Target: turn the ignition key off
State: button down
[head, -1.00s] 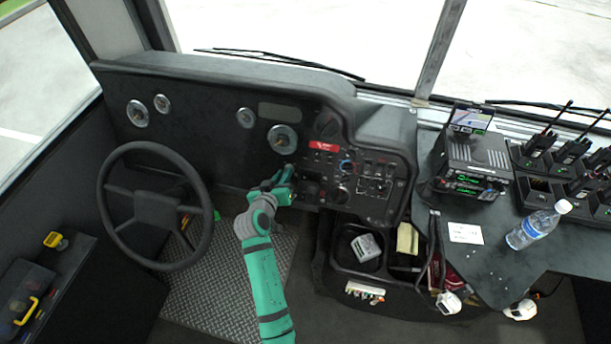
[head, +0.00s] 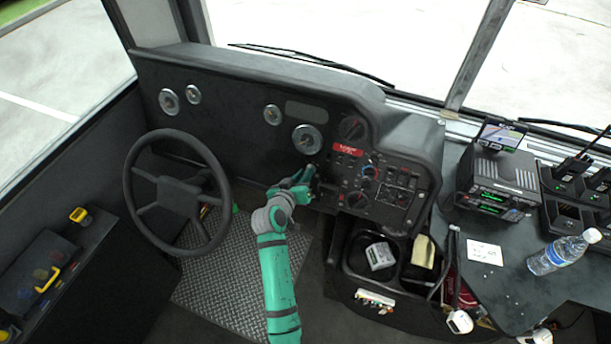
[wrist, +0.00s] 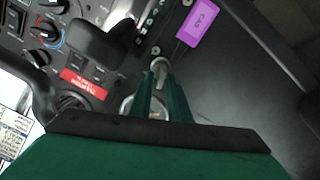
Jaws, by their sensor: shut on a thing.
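The ignition key (wrist: 159,66) shows in the wrist view as a small metallic piece on the dark dash panel, partly hidden by my fingers. My gripper (wrist: 161,87) has its green fingers close together around it, shut on the key. In the head view my gripper (head: 304,177) reaches the dash to the right of the steering wheel, below the round gauges. The key cannot be made out there, and its exact angle is unclear in the wrist view.
A purple tag (wrist: 198,22) lies just beyond the fingertips. A red label (head: 347,150) and several knobs and switches crowd the panel to the right. The steering wheel (head: 133,184) stands left of my arm.

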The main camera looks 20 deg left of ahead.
jog(key=shift+w, duration=0.1)
dwell(0.4)
jog(key=c, duration=1.9)
grip_release()
jog(key=v, duration=1)
jog(key=shift+s+r, duration=0.2)
jog(key=shift+s, duration=0.1)
jog(key=shift+d, duration=0.1)
